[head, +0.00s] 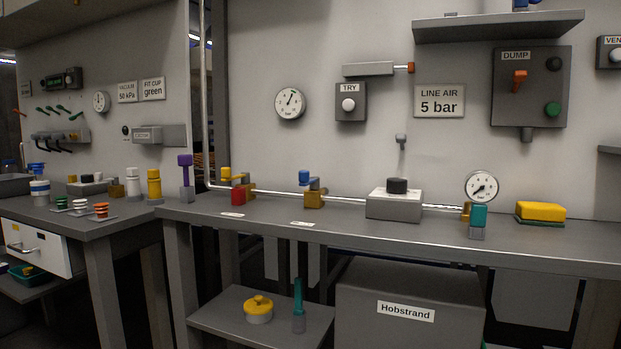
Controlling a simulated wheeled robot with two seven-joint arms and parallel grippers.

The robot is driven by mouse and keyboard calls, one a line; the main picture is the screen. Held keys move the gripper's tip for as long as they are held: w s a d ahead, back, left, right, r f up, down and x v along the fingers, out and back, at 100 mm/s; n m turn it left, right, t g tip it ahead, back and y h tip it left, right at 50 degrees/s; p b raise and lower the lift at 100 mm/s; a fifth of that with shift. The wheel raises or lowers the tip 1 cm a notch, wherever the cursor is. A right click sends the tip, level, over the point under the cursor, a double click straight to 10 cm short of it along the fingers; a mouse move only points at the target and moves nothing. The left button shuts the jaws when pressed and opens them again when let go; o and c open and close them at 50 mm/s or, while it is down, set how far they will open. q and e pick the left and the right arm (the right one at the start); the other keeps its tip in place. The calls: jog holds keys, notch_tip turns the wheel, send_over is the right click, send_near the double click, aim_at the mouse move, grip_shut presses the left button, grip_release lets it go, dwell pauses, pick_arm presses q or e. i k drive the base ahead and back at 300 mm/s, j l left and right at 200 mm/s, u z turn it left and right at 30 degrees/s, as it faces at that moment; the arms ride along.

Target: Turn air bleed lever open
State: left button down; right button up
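An air line pipe (277,193) runs along the back of the bench with small valves on it. One brass valve (247,188) has a yellow handle and a red block beside it. Another brass valve (313,199) has a blue-topped lever (306,177). Farther right, a teal-topped piece (478,215) stands below a round gauge (482,187). Small labels lie in front of the first two valves, too small to read, so I cannot tell which lever is the air bleed. Neither of my grippers is in view.
A grey regulator box with a black knob (397,187) and a yellow sponge (540,211) sit on the bench (420,240). A DUMP panel (531,87) and LINE AIR sign (439,101) hang behind. A side bench (90,225) at left holds coloured parts. The front strip is mostly clear.

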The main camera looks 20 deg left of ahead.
aim_at(305, 180)
jog(key=j+z, duration=0.15)
jog(key=j, duration=0.3)
jog(key=k+j+z, duration=0.15)
jog(key=j, duration=0.3)
jog(key=j+z, duration=0.15)
jog(key=j, duration=0.3)
jog(key=k+j+z, duration=0.15)
jog(key=j, duration=0.25)
